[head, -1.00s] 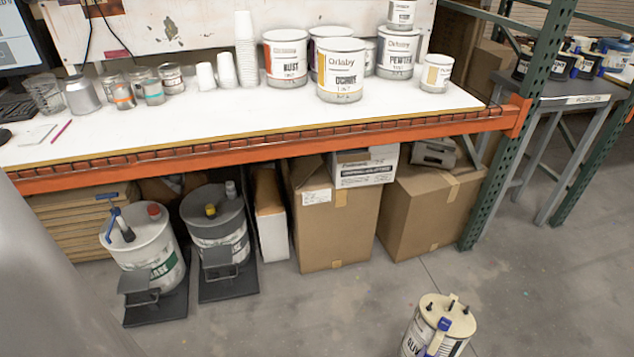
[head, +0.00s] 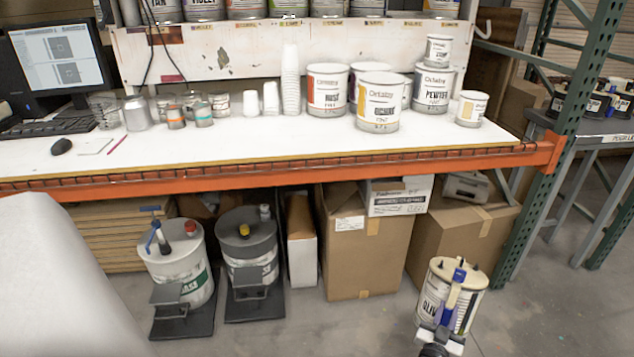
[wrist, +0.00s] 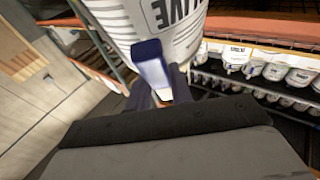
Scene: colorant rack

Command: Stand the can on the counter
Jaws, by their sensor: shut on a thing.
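The can is white with dark lettering that reads like "OLIV" and a cream lid with a blue part on it. In the head view the can (head: 434,293) is upright in the air at the lower right, in front of the counter and below its top. My gripper (head: 455,300) is shut on the can at its blue part. The wrist view shows the can (wrist: 120,18) close up and a blue piece (wrist: 152,65) between the fingers. The fingertips are partly hidden. The white counter (head: 230,150) has an orange front beam.
Several paint cans (head: 327,90) stand at the counter's back right, with cup stacks (head: 290,80) beside them. A mouse (head: 61,147) and keyboard (head: 55,122) lie at left. The counter's front middle is bare. Cardboard boxes (head: 360,245) and two drums (head: 180,262) stand below. A green post (head: 570,130) rises at right.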

